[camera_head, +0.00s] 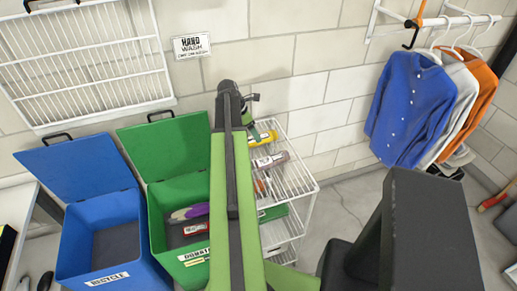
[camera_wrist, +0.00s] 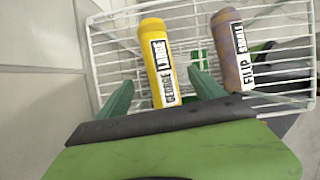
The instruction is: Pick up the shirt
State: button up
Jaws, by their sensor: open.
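A yellow rolled bundle (camera_wrist: 154,48) labelled "GEORGE LARGE" lies on a white wire shelf (camera_wrist: 108,50). It also shows in the head view (camera_head: 265,138). A purple-brown roll (camera_wrist: 225,40) labelled "FILIP SMALL" lies to its right in the wrist view; a roll (camera_head: 270,161) shows below the yellow one in the head view. My gripper (camera_wrist: 161,90) is open, its green fingers on either side of the yellow roll's near end in the picture. I cannot tell the depth between them. A blue shirt (camera_head: 409,108), a white one and an orange one (camera_head: 486,78) hang at the right.
A green bin (camera_head: 158,222) with an open lid holds a purple roll (camera_head: 189,212) and stands left of the wire rack (camera_head: 297,182). A blue recycle bin (camera_head: 101,239) stands beside it. A black block (camera_head: 428,230) fills the lower right.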

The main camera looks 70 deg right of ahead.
aim_at(264, 136)
jog(key=shift+d+f, duration=0.1)
jog(key=shift+f, duration=0.15)
jog(key=b+x, duration=0.4)
jog(key=x, duration=0.1)
jog(key=shift+s+d+f+b, duration=0.1)
jog(key=shift+s+f+b, duration=0.05)
jog(key=shift+b, duration=0.2)
jog(key=c, duration=1.6)
jog(key=shift+r+p, duration=0.3)
jog(key=r+p, duration=0.3)
jog(key=s+r+p, duration=0.1)
jog(key=r+p, duration=0.1)
jog(key=shift+r, duration=0.1)
jog(key=s+a+r+p, duration=0.1)
jog(key=s+r+p, duration=0.1)
jog(key=s, duration=0.1)
jog(key=s+a+r+p, duration=0.1)
jog(key=s+p, duration=0.1)
jog(key=s, duration=0.1)
jog(key=s+a+r+p, duration=0.1)
jog(key=s+r, duration=0.1)
jog(key=s, duration=0.2)
jog(key=shift+s+r+p, duration=0.15)
jog(key=shift+r+p, duration=0.15)
jog(key=shift+p, duration=0.1)
